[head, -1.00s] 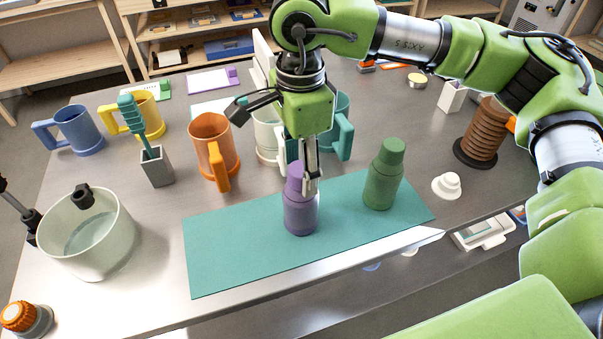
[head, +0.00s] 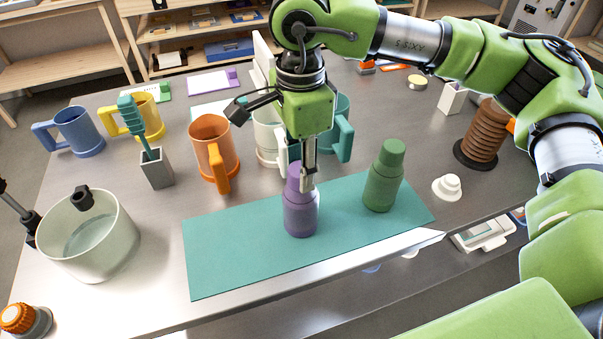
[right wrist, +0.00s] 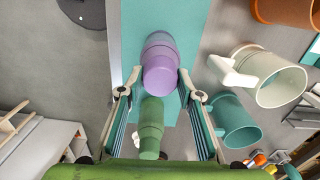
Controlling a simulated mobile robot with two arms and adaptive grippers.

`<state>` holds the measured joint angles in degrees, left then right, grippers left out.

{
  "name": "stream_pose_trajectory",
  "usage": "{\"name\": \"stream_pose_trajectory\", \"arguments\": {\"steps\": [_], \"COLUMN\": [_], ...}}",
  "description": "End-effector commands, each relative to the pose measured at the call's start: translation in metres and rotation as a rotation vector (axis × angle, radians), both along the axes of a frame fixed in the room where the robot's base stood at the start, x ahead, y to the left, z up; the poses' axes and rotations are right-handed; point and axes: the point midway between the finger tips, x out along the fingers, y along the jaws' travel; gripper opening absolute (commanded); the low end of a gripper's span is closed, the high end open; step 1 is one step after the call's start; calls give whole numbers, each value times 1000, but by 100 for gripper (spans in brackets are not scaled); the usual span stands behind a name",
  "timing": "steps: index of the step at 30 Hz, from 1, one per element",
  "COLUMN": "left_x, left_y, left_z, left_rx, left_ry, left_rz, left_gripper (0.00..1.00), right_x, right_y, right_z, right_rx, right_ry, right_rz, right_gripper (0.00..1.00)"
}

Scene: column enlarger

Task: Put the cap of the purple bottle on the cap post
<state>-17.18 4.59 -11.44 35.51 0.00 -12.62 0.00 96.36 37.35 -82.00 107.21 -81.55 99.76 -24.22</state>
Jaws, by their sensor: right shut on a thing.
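The purple bottle (head: 300,217) stands upright on the teal mat. Its lighter purple cap (head: 293,180) sits on top, partly hidden by my gripper. My right gripper (head: 307,180) points down over the bottle and is shut on the cap. In the right wrist view, the cap (right wrist: 160,78) lies between the two fingertips of the right gripper (right wrist: 159,84). A white stepped post on a round base (head: 447,187), which looks like the cap post, stands on the table right of the mat, with nothing on it. My left gripper is not in view.
A green bottle (head: 383,177) stands on the teal mat (head: 235,255), right of the purple one. An orange mug (head: 213,145), a cream mug (head: 267,138) and a teal mug (head: 343,130) stand behind. A brown ringed stack (head: 482,135) stands beyond the white post.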

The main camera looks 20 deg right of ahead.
Motion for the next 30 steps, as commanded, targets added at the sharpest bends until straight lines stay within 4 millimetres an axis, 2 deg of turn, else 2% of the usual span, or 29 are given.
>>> {"name": "stream_pose_trajectory", "arguments": {"steps": [17,30], "left_x": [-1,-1], "left_y": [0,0], "left_z": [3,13], "left_rx": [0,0], "left_ry": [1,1], "left_rz": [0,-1], "left_gripper": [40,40], "right_x": [0,0], "right_y": [0,0], "right_z": [6,27], "right_rx": [0,0], "right_ry": [-1,0], "right_rz": [0,0], "right_gripper": [2,2]}}
